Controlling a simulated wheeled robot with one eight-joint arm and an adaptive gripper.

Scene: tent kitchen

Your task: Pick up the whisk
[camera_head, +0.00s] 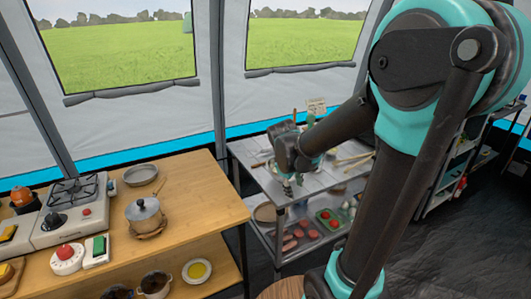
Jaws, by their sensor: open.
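My arm reaches over the grey metal table (240,152) in the middle of the view. My gripper (291,183) is open and hangs low over the front part of that table. Its fingers are small and partly dark, and I see nothing clearly held between them. I cannot make out a whisk for certain. A thin utensil (261,165) lies left of my gripper, and long wooden-looking utensils (353,160) lie to its right; they are too small to identify. My wrist and forearm hide part of the tabletop.
A wooden table (205,205) at the left holds a lidded pot (145,216), a pan (140,175) and a gas stove (72,215). A green upright thing and a small sign (316,106) stand at the metal table's back. Its lower shelf holds food trays (328,219).

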